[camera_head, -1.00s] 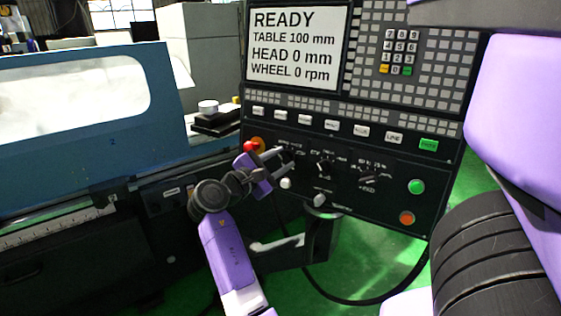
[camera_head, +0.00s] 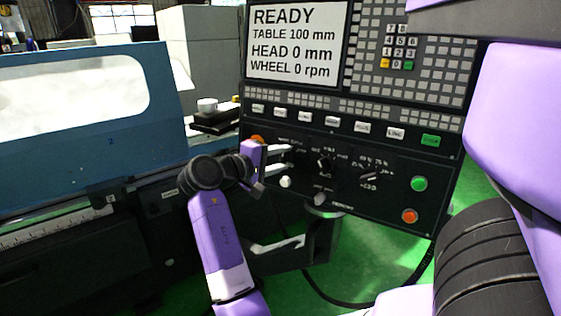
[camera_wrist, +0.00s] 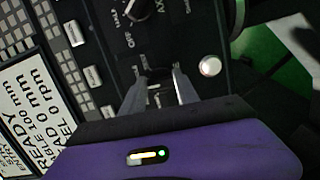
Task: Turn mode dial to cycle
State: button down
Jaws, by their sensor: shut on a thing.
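The mode dial is the dark knob at the left end of the dial row on the black control panel. In the wrist view the dark dial (camera_wrist: 158,74) sits between the two grey fingertips. My gripper (camera_head: 289,158) reaches it from the left in the head view, and it also shows in the wrist view (camera_wrist: 160,78). The gripper is shut on the dial, one finger on each side. The fingers hide much of the dial, so its pointer cannot be read. The small labels around it are too blurred to read surely.
Two more dials (camera_head: 324,162) (camera_head: 369,178) sit to the right. A white button (camera_head: 285,182) is just below the fingers. Green (camera_head: 419,184) and orange (camera_head: 409,216) buttons are at the right. The screen (camera_head: 297,42) reads READY, wheel 0 rpm.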

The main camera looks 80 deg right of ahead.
jog(key=shift+f+m+b, duration=0.1)
jog(key=shift+m+b, duration=0.3)
jog(key=shift+m, duration=1.1)
jog(key=c, duration=0.9)
grip_release()
jog(key=shift+a, duration=0.1)
jog(key=b+v, duration=0.1)
jog(key=v, duration=0.6)
jog(key=shift+a+r, duration=0.3)
